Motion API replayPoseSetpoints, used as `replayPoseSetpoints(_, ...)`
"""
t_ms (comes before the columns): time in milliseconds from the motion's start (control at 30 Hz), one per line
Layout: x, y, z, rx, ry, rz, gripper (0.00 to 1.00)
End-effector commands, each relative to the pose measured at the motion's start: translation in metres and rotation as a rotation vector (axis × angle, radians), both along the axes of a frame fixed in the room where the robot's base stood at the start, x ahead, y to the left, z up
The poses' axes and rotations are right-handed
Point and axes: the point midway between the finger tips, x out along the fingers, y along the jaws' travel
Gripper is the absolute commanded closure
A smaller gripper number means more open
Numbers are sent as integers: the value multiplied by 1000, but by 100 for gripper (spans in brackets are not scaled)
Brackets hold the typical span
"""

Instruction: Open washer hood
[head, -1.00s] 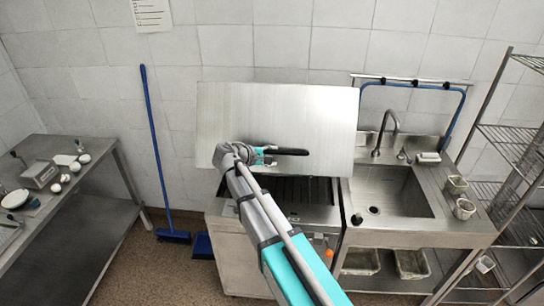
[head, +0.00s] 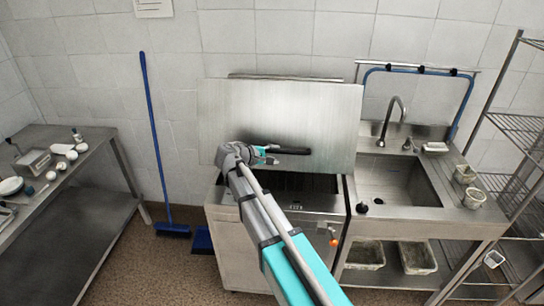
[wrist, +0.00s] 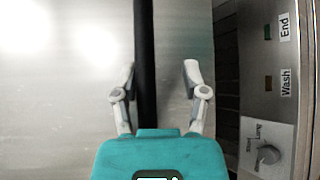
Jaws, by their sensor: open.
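The washer hood (head: 310,115) is a flat steel panel, raised and tilted above the washer body (head: 238,245), with a dark gap below it. Its black bar handle (head: 290,151) runs across the front; in the wrist view the handle (wrist: 145,45) passes between my fingers, closer to the left one. My gripper (head: 266,155) is at the left end of the handle, and its fingers also show in the wrist view (wrist: 160,75), open and apart. The washer's control panel (wrist: 275,80) shows End and Wash labels and a knob. My arm hides part of the washer front.
A steel sink (head: 400,180) with a faucet stands right of the washer, beside a wire shelf rack (head: 510,150). A steel table (head: 70,205) is at the left.

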Motion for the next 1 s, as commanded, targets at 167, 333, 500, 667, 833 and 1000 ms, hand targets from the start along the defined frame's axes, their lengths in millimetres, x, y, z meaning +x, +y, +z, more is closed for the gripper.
replayPoseSetpoints(167,5,-4,-5,-1,-11,-3,43)
replayPoseSetpoints(333,5,-6,-5,-2,-13,-5,43)
replayPoseSetpoints(500,5,-7,-5,-2,-13,-5,43)
replayPoseSetpoints(667,4,-6,-5,-1,-13,-3,43)
replayPoseSetpoints(833,1,-2,-2,-2,-12,-6,43)
replayPoseSetpoints(1000,-3,4,1,-2,-12,-6,43)
